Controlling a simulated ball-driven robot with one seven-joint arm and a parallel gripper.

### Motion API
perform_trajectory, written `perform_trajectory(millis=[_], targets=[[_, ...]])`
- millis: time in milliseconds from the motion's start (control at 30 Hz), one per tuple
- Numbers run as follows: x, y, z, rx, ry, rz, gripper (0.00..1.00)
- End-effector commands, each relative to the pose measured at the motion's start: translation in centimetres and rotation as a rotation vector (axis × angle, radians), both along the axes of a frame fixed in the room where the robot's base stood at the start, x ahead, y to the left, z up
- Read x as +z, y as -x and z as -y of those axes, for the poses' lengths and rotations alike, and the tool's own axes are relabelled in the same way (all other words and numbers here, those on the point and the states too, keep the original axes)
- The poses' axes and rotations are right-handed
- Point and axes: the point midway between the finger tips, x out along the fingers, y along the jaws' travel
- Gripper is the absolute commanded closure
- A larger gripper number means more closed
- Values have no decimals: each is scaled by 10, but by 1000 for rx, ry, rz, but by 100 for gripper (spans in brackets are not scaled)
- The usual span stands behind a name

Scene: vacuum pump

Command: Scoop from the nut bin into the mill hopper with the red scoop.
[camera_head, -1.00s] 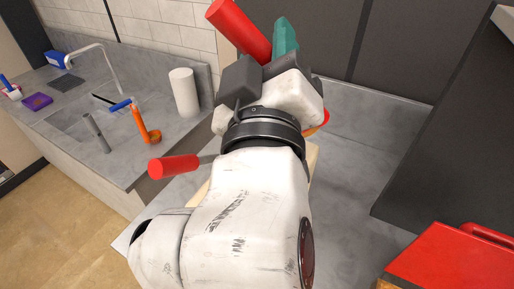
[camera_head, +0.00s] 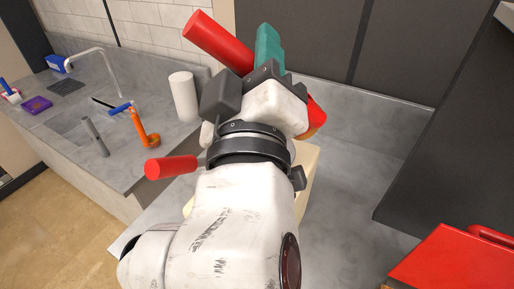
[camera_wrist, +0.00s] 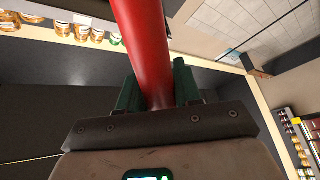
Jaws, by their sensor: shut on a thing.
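My gripper (camera_head: 256,52) has teal fingers and is shut on a thick red handle (camera_head: 217,42), which I take to be the red scoop's. The handle tilts up to the left in the head view. In the wrist view, the red handle (camera_wrist: 146,45) runs up between the fingers of my gripper (camera_wrist: 158,88). A red-orange piece (camera_head: 316,117) shows right of my wrist; I cannot tell if it is the scoop's bowl. A pale beige block or box (camera_head: 309,164) is mostly hidden behind my arm. I cannot make out the nut bin or the mill hopper.
A red cylinder on a thin rod (camera_head: 172,167) sticks out left of my arm. A grey counter with a sink holds a white roll (camera_head: 183,96), an orange tool (camera_head: 140,128) and a grey cylinder (camera_head: 95,136). A red case (camera_head: 458,258) is at lower right. Shelved jars (camera_wrist: 82,31) show in the wrist view.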

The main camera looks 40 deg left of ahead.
Motion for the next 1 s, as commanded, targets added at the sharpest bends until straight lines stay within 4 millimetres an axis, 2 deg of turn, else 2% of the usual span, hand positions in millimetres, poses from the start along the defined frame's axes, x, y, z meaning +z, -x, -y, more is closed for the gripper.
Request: perform_trajectory(millis=[1000], targets=[[-6, 12, -7, 0, 59, 96, 100]])
